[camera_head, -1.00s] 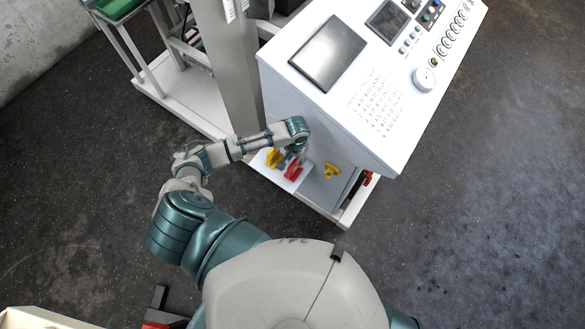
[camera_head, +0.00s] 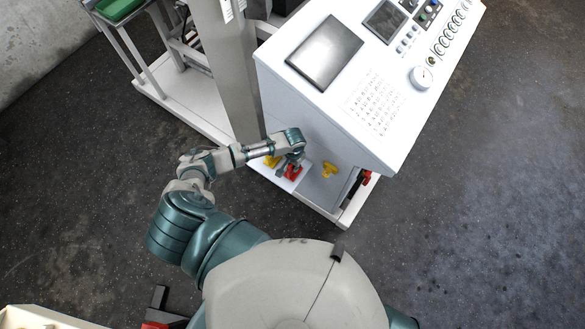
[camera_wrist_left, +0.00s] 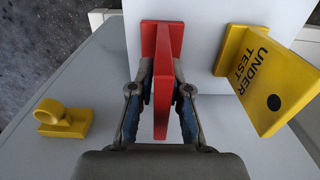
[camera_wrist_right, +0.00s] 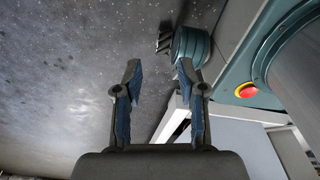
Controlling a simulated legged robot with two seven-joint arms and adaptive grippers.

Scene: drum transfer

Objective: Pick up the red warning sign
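The red warning sign (camera_wrist_left: 161,85) stands on a white panel, with its upright plate between the fingers of my left gripper (camera_wrist_left: 163,70) in the left wrist view. Both fingers are drawn in close against the plate, one on each side, and the right fingertip is partly hidden by it. In the head view a bit of the red sign (camera_head: 293,172) shows below my left gripper (camera_head: 287,163). My right gripper (camera_wrist_right: 160,68) is open and empty, above the dark floor in the right wrist view.
A yellow "UNDER TEST" sign (camera_wrist_left: 265,80) stands close to the right of the red one. A yellow handle-like piece (camera_wrist_left: 64,118) sits on the grey surface to the left. The white control console (camera_head: 345,105) rises beside my left arm.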

